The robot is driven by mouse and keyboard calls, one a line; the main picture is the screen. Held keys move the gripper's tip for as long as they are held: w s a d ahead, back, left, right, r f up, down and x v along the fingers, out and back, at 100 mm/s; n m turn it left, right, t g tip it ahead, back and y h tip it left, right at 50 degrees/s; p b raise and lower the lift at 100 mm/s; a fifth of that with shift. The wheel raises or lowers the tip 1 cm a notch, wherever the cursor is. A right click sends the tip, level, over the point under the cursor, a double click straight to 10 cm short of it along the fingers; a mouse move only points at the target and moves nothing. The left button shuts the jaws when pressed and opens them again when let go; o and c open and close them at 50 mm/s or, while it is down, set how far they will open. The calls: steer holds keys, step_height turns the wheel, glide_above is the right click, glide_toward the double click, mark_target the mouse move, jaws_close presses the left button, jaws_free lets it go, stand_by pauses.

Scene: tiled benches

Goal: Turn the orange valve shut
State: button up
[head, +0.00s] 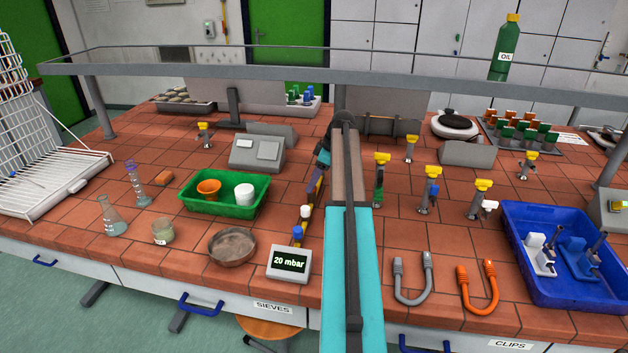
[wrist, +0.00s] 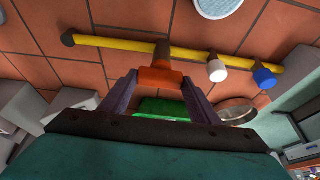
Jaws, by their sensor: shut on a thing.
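The orange valve (wrist: 160,79) sits on a brown stem on a yellow pipe (wrist: 118,43) in the wrist view. Its handle lies between the two purple fingers of my gripper (wrist: 161,84), which is shut on it. In this view the handle's long side runs roughly along the pipe. A white knob (wrist: 217,72) and a blue knob (wrist: 263,77) stand on the same pipe to the right. In the head view my gripper (head: 317,187) is beside my arm, over the pipe. The orange handle is not clearly visible there; my arm and gripper cover that area.
A green tray (head: 224,212) with an orange and a white cup is left of my gripper. Several yellow-topped taps, including one (head: 381,160), stand to the right. A shelf rail (head: 250,70) crosses behind.

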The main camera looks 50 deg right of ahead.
steer(key=m+b, duration=0.1)
steer(key=m, duration=0.1)
steer(key=m+h+b, duration=0.1)
steer(key=m, duration=0.1)
steer(key=shift+a+f+t+b, duration=0.1)
steer(key=shift+a+t+b, duration=0.1)
steer(key=shift+t+b, duration=0.2)
steer(key=m+h+b, duration=0.1)
steer(key=m+h, duration=0.1)
steer(key=m, duration=0.3)
steer(key=shift+a, duration=0.15)
steer(key=m+h, duration=0.1)
steer(key=m, duration=0.1)
steer(key=m+g+h+b, duration=0.1)
steer(key=m, duration=0.1)
steer(key=shift+w+a+m, duration=0.1)
steer(key=shift+m, duration=0.2)
steer(key=shift+w+m+g+h, duration=0.1)
steer(key=shift+m+g+h, duration=0.4)
steer(key=shift+m, duration=1.5)
steer(key=o, duration=1)
steer(key=shift+o, duration=0.2)
